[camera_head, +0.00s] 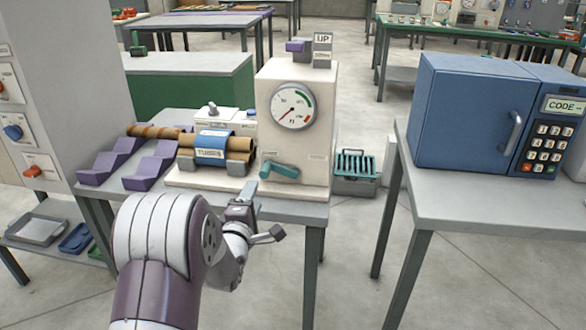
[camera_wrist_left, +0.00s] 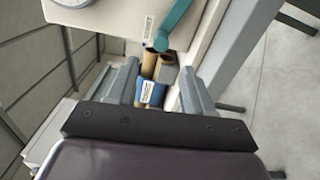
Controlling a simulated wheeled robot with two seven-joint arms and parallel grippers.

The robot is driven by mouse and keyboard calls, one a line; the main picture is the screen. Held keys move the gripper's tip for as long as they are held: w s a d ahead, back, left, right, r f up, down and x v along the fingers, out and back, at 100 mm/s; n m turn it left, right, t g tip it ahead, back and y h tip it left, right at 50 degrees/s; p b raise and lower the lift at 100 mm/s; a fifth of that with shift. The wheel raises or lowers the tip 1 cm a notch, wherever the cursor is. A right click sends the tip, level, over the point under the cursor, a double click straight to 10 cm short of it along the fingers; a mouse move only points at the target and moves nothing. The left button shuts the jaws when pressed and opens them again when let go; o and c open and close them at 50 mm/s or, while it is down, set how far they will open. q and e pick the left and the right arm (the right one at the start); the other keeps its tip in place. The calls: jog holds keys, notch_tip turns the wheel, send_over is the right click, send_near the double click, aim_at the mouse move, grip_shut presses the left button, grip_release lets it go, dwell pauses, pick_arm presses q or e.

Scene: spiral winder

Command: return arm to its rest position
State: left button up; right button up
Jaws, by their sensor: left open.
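My left gripper (camera_head: 245,205) is in front of the winder machine, at the front edge of the table (camera_head: 290,210). In the left wrist view its two fingers (camera_wrist_left: 158,88) are apart with nothing held between them. The cream winder (camera_head: 295,150) has a round gauge (camera_head: 293,106) and a teal lever (camera_head: 279,169), which also shows in the left wrist view (camera_wrist_left: 172,24). Brown tubes (camera_head: 240,146) with a blue label band (camera_head: 212,148) lie at its left. In the left wrist view the tube ends (camera_wrist_left: 166,68) show beyond the fingers. My right gripper is not seen.
A purple stepped rack (camera_head: 150,168) with a brown tube (camera_head: 155,131) stands left of the winder. A grey cabinet (camera_head: 60,90) is at the far left. A teal-slatted crate (camera_head: 355,170) stands right of the winder. A blue keypad box (camera_head: 470,110) sits on the right table (camera_head: 480,195). Open floor lies between the tables.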

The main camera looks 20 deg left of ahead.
pick_arm(q)
jog(key=s+d+f+m+g+h, duration=0.1)
jog(key=s+f+m+g, duration=0.3)
jog(key=f+m, duration=0.15)
jog(key=s+d+f+m+g, duration=0.1)
jog(key=s+f+m+g, duration=0.2)
jog(key=f+m+g, duration=0.3)
jog(key=s+d+m+g+h, duration=0.3)
jog(key=s+d+m+g, duration=0.5)
jog(key=s+d, duration=0.6)
notch_tip(320, 180, up, 21)
jog(key=m+t+p, duration=0.1)
jog(key=m+p, duration=0.1)
jog(key=p, duration=1.9)
jog(key=shift+s+r+t, duration=0.15)
jog(key=shift+s+t, duration=0.25)
